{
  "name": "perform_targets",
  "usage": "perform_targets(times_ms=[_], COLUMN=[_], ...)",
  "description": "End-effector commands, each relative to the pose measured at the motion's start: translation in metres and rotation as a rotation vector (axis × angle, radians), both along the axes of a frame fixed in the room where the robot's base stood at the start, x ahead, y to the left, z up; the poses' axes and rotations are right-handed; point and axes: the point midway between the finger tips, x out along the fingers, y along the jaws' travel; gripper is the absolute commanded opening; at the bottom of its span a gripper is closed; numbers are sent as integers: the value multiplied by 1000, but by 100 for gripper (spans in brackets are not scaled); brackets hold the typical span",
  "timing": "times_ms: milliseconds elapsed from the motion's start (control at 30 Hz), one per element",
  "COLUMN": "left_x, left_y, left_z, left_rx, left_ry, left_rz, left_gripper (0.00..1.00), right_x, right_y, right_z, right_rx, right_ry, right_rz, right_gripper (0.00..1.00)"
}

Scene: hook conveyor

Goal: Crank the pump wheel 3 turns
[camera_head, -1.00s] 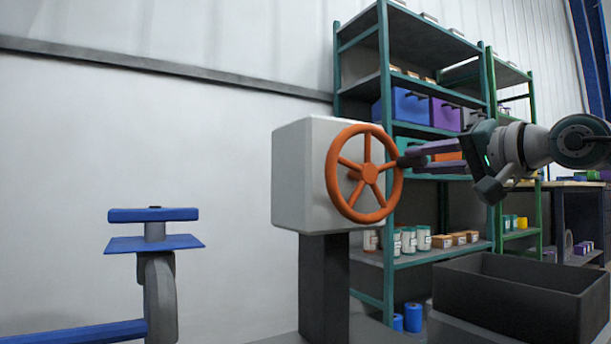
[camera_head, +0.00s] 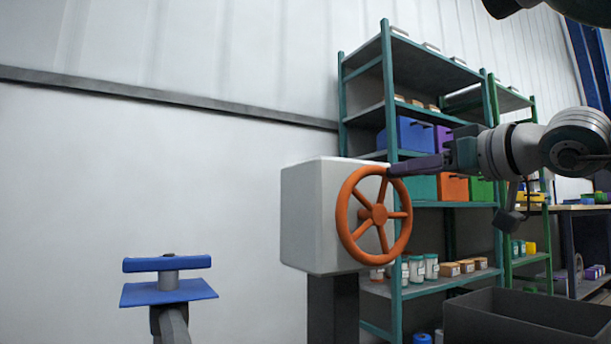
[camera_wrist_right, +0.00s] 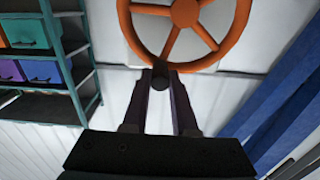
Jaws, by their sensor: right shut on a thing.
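The orange five-spoked pump wheel (camera_head: 405,240) is upright on the right side of a pale grey box (camera_head: 310,215) on a dark post. A dark crank handle sits at the wheel's rim, toward the top in the head view. My right gripper (camera_head: 402,170) reaches in from the right and is shut on this handle. The right wrist view shows its purple fingers either side of the dark handle (camera_wrist_right: 160,76), with the orange wheel (camera_wrist_right: 186,12) just beyond. The fingers hide part of the handle. My left gripper is not in view.
A teal shelf unit (camera_head: 388,90) with bins and jars stands behind the wheel. A dark open crate (camera_head: 530,320) is at lower right. A blue-topped fixture (camera_head: 168,292) stands at lower left. The space between fixture and box looks clear.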

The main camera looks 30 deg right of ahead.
Motion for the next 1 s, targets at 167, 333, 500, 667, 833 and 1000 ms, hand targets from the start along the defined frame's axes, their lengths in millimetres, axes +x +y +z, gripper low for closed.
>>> perform_targets(times_ms=[167, 333, 500, 667, 833, 1000], left_x=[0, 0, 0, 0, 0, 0], left_y=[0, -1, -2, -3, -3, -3], left_z=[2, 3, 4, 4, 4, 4], left_rx=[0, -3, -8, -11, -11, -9], left_ry=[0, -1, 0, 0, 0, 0], left_rz=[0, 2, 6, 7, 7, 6], left_gripper=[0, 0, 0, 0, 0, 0], right_x=[-1, -1, -1, -1, -1, -1], right_y=[9, 15, 19, 21, 21, 21], right_z=[2, 3, 2, 2, 1, 1], right_rx=[-137, -234, -298, -329, -339, -340], right_ry=[-9, -16, -18, -21, -21, -20], right_rz=[1, 1, 1, 1, 0, 0], right_gripper=[0, 0, 0, 0, 0, 0])
